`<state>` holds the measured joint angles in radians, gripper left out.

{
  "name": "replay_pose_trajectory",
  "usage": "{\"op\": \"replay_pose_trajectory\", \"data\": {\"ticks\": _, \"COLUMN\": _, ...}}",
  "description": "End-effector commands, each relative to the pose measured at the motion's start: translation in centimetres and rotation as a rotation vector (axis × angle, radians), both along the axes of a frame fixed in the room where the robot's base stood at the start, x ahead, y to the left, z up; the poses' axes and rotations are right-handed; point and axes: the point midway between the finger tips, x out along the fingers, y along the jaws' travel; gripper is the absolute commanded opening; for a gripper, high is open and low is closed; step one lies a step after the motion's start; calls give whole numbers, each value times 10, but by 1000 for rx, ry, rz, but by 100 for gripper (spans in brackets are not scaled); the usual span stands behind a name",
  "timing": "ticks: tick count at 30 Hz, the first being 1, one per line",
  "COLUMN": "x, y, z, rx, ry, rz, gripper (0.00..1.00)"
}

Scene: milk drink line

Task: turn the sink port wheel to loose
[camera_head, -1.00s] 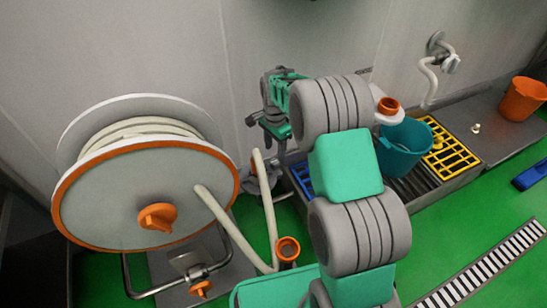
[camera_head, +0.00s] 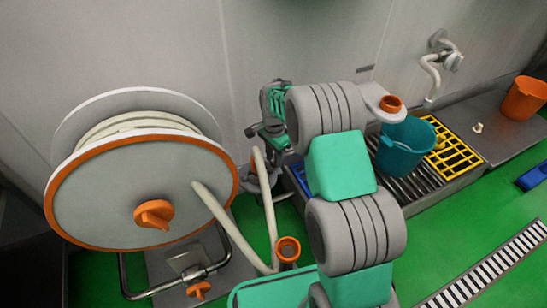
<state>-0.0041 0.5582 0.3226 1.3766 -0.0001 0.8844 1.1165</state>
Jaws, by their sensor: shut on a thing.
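My gripper (camera_head: 254,131) is by the wall in the middle of the view, at the end of my green and grey arm. It is small here and partly hidden by my wrist. It is shut on a dark grey part at the wall side, which I take to be the sink port wheel. The wheel is mostly hidden by the gripper, so its turn position cannot be read.
A large hose reel (camera_head: 120,205) with an orange knob (camera_head: 155,215) stands left. A teal bucket (camera_head: 403,150), a yellow grate (camera_head: 452,155) and an orange bucket (camera_head: 524,98) stand right. A wall tap (camera_head: 445,55) is behind them. The green floor (camera_head: 440,240) is open at front right.

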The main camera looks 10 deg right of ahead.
Motion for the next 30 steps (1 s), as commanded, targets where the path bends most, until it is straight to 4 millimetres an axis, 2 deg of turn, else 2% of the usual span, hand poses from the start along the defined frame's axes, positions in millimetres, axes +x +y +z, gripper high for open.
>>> {"op": "replay_pose_trajectory", "data": {"ticks": 6, "x": 0, "y": 0, "z": 0, "rx": 0, "ry": 0, "rz": 0, "gripper": 0}}
{"op": "replay_pose_trajectory", "data": {"ticks": 20, "x": 0, "y": 0, "z": 2, "rx": 0, "ry": 0, "rz": 48, "gripper": 0}}
{"op": "replay_pose_trajectory", "data": {"ticks": 30, "x": -1, "y": -1, "z": 4, "rx": 0, "ry": 0, "rz": 274, "gripper": 0}}
